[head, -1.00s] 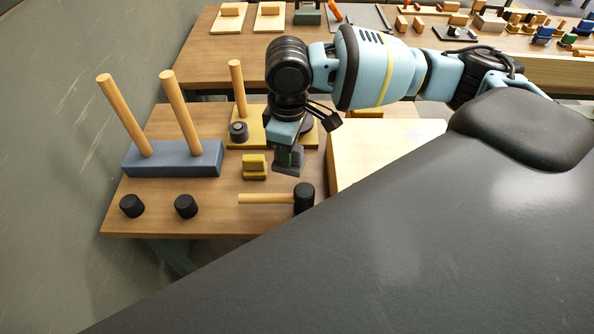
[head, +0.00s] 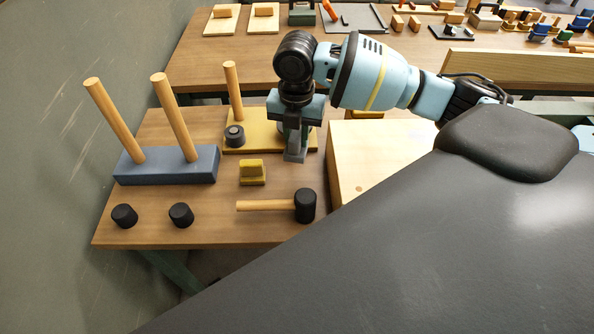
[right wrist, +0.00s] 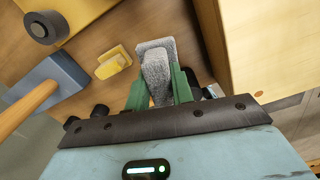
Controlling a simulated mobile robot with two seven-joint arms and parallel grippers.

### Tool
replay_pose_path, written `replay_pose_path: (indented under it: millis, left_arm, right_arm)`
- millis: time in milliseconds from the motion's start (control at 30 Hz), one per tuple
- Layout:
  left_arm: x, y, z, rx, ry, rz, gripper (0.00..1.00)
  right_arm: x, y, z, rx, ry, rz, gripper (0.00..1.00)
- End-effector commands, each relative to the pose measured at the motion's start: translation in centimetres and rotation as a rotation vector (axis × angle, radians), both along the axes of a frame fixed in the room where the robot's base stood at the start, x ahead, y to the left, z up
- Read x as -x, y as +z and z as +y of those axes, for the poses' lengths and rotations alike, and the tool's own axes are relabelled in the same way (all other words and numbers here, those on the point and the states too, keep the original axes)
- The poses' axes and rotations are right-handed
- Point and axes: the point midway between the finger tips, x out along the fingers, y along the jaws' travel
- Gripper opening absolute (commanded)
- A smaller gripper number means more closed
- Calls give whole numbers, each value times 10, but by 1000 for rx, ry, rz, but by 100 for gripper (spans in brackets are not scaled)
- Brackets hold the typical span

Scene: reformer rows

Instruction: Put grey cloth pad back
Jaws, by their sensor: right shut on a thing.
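The grey cloth pad (right wrist: 157,72) is a speckled grey block with a raised grip, between the green fingers of my right gripper (right wrist: 158,92) in the right wrist view. In the head view my right gripper (head: 294,143) points down, shut on the pad (head: 295,157), whose lower end shows below the fingers. It is at the front right of the yellow board, left of the pale wooden box, and behind the mallet. Whether the pad touches the table I cannot tell. My left gripper is not in view.
A yellow block (head: 252,173) and a mallet (head: 268,206) lie on the table. A blue base with two pegs (head: 166,166), a yellow board with a peg (head: 243,146) and a pale box (head: 385,152) stand around. Two black caps (head: 181,215) lie at the front left.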

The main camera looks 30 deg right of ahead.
Motion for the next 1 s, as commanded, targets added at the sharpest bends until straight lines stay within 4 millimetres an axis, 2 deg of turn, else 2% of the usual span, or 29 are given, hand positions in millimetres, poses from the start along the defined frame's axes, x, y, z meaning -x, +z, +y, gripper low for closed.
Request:
replay_pose_path:
  millis: [200,467,567,800,1000]
  left_arm:
    - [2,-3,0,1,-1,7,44]
    - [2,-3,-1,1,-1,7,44]
    - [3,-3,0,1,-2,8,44]
    - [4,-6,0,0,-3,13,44]
    - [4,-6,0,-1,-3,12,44]
  right_arm:
    - [-5,-6,-9,1,195,8,2]
    - [-6,-7,-11,2,245,7,2]
    - [-6,-15,-11,3,244,11,2]
    - [-6,-51,-11,2,242,10,2]
    - [-6,-57,-11,2,243,7,2]
